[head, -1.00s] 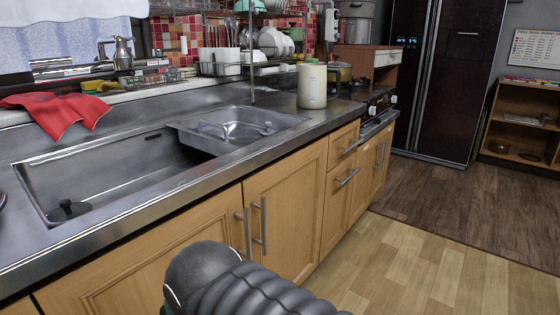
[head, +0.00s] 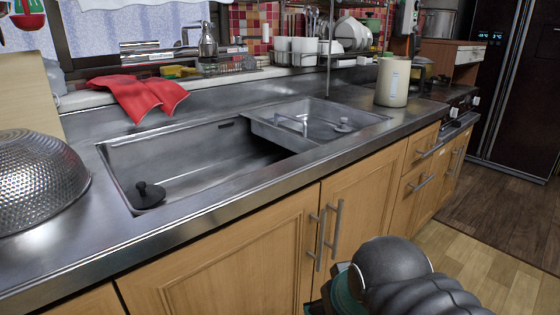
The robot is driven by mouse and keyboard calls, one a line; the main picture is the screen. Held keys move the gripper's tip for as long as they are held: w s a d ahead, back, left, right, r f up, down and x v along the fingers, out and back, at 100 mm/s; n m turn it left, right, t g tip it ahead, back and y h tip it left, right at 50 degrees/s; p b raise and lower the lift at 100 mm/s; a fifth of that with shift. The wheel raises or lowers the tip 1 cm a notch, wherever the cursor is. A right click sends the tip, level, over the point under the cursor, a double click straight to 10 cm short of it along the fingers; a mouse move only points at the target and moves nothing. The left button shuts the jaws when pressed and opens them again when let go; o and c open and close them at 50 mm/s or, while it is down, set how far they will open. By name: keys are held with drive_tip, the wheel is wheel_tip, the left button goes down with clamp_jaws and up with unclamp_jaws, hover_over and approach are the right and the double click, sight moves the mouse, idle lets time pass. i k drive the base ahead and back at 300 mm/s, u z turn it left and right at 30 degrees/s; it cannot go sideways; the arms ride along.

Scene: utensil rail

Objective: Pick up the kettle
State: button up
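No thing is plainly recognisable as a kettle. A cream cylindrical container (head: 392,82), with a small mark on its front, stands upright on the counter right of the sink; it could be the kettle, but I cannot tell. A dark pot (head: 420,72) behind the cream container is partly hidden. My dark arm with a ribbed hose shows at the bottom right, in front of the cabinets, well apart from all of these. My gripper's fingers are not visible.
A steel sink (head: 125,170) with an inset tray (head: 262,128) fills the counter's middle. A perforated steel bowl (head: 38,180) is at left. A red cloth (head: 135,97) lies behind the sink. A dish rack holds white dishes (head: 355,35). Wood floor (head: 450,252) is clear at right.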

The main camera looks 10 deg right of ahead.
sight(391, 89)
drive_tip(key=u, duration=0.75)
drive_tip(key=k, duration=0.15)
drive_tip(key=z, duration=1.95)
drive_tip(key=i, duration=1.3)
drive_tip(key=z, duration=0.05)
